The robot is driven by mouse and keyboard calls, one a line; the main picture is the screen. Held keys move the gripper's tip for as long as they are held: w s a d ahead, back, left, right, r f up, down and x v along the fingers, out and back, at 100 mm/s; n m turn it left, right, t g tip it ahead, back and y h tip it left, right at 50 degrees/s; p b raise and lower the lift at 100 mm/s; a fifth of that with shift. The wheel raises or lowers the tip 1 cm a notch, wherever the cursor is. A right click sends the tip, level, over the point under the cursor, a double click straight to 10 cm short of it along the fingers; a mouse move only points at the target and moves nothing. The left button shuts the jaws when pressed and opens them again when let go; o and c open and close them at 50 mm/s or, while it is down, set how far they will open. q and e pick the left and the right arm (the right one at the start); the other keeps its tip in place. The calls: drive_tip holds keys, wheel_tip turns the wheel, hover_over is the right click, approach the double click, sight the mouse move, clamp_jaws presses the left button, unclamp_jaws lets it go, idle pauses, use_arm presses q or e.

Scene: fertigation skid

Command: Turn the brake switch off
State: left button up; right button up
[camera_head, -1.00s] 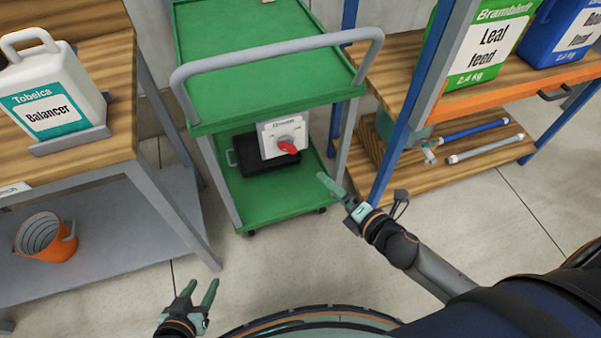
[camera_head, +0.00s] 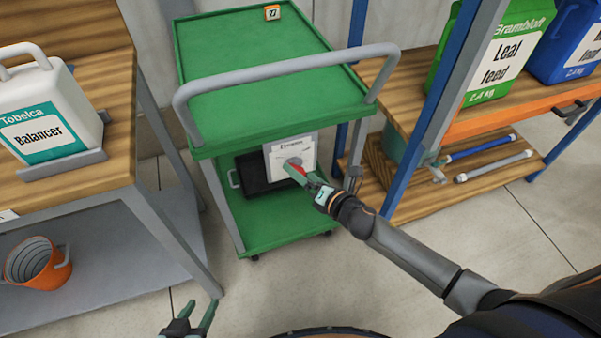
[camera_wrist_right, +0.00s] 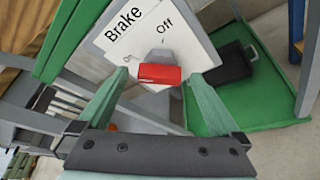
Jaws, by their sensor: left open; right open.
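The brake switch is a pale box (camera_head: 305,150) on the lower shelf of the green trolley. In the right wrist view its white face (camera_wrist_right: 112,45) reads "Brake" and "Off". Its red handle (camera_wrist_right: 160,74) lies across that view on a grey hub, with "Off" above and to its right. My right gripper (camera_wrist_right: 159,80) is open, with one fingertip on each side of the handle; I cannot tell whether they touch it. In the head view this gripper (camera_head: 297,173) partly hides the handle. My left gripper (camera_head: 201,304) is open and empty, low above the floor.
The trolley's top shelf (camera_head: 260,65) and grey push bar (camera_head: 290,68) overhang the switch. A black case (camera_head: 255,178) lies beside it. A wooden bench (camera_head: 105,170) stands left, a blue-post rack (camera_head: 388,160) right. An orange bucket (camera_head: 38,265) sits at lower left.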

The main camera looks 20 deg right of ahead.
drive_tip(key=shift+x, duration=0.75)
drive_tip(key=shift+c, duration=0.2)
drive_tip(key=c, duration=1.3)
